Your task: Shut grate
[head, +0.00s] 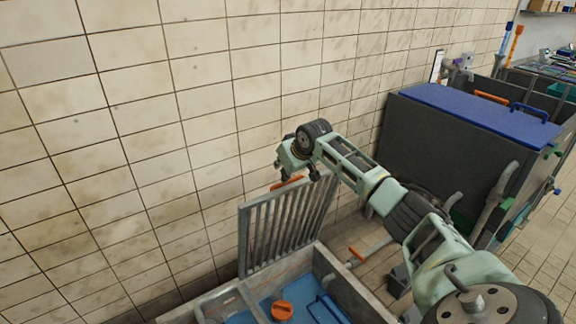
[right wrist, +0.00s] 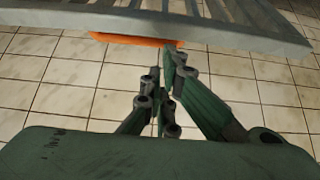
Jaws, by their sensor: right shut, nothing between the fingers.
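The grey barred grate (head: 284,220) stands raised, nearly upright, at the wall-side edge of a low grey box (head: 345,290). An orange handle (head: 287,183) sits on its top edge. In the right wrist view the grate's frame (right wrist: 225,36) crosses the top, with the orange handle (right wrist: 140,40) along it. My right gripper (head: 297,166) is just above the grate's top edge, close to the handle. Its fingers (right wrist: 165,98) are shut and empty, their tips near the handle's right end; whether they touch cannot be told. My left gripper is not in view.
The open box holds a blue surface with an orange knob (head: 282,311). A tiled wall (head: 150,130) rises behind the grate. A large dark tank with a blue lid (head: 480,112) stands at the right, beyond my right arm.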

